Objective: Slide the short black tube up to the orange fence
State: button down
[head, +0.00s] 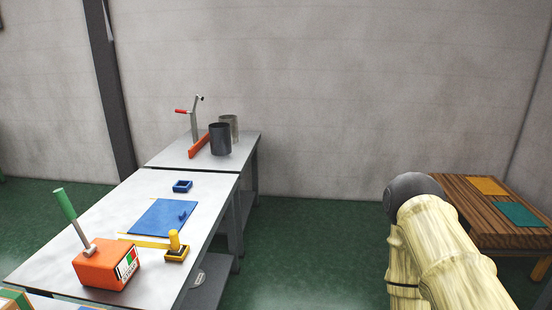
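A dark, nearly black tube (220,141) stands upright on the far grey table, in the head view left of centre. A low orange fence (198,147) runs along the table just left of it. The tube is very close to the fence's far end; I cannot tell whether they touch. A grey-beige tube (231,122) stands behind the dark one, partly hidden by it. My gripper is not in view; only a pale, bamboo-patterned part of my arm shows at the lower right, well away from the tubes.
A lever clamp with a red handle (181,111) stands behind the fence. The near table holds a blue mat (163,217), a blue tray (182,186), a yellow-handled stamp (175,247) and an orange lever box (106,264). A wooden table (470,211) stands at right. Green floor lies between.

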aim_at(220, 132)
jog(key=i, duration=3.05)
jog(key=u, duration=1)
